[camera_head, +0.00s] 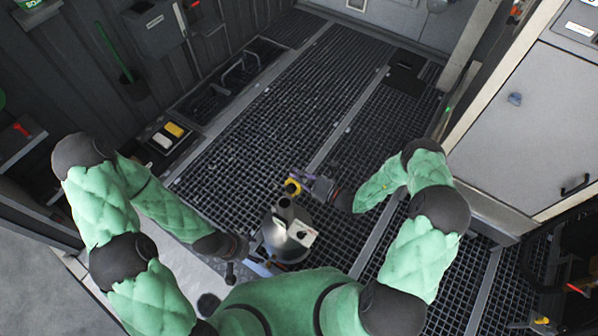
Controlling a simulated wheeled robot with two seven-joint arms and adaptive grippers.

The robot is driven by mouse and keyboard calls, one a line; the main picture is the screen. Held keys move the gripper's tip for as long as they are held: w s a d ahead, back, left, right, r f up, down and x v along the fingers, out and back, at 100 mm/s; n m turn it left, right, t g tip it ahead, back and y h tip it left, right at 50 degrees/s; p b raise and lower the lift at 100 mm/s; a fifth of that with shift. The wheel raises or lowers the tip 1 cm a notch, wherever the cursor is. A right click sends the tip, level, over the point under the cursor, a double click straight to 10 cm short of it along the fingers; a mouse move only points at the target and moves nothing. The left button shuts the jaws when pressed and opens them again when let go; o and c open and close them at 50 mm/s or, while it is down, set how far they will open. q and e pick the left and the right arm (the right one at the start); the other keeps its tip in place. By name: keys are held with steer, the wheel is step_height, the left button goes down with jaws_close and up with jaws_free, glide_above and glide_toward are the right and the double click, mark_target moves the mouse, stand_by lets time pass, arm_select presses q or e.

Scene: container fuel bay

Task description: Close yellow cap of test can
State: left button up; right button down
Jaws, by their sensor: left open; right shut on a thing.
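The test can (285,240) is a rounded metal can with a short open neck (285,203) on top and a light label or plate on its right side. It stands in front of my body, over the grating. The yellow cap (292,187) is just above and behind the neck, apart from its opening as far as I can see. My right gripper (303,182) reaches in from the right and is shut on the yellow cap. My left gripper (242,268) is low, at the left side of the can, and open. Its fingertips are small and partly hidden.
Dark metal grating (290,80) covers the floor and is mostly clear ahead. A tray (168,142) with a yellow and a white item lies at the left. A dark recess with a handle (240,68) is behind it. A grey cabinet (530,120) stands at the right.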

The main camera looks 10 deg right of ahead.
mark_target(294, 187)
steer(key=shift+s+a+r+n+p, duration=0.6)
steer(key=shift+s+a+n+p, duration=0.2)
steer(key=shift+p, duration=0.15)
steer(key=shift+s+a+p, duration=0.2)
steer(key=shift+a+p, duration=0.05)
steer(key=shift+p, duration=0.05)
steer(key=shift+s+a+r, duration=0.1)
steer(key=shift+s+a, duration=0.15)
steer(key=shift+s, duration=0.05)
steer(key=s+a+f+n, duration=0.7)
steer(key=f+n, duration=0.3)
steer(key=n, duration=0.7)
steer(key=shift+s+a+f, duration=0.2)
steer(key=shift+s+a, duration=0.15)
steer(key=shift+f, duration=0.1)
steer(key=c, duration=1.4)
jaws_free()
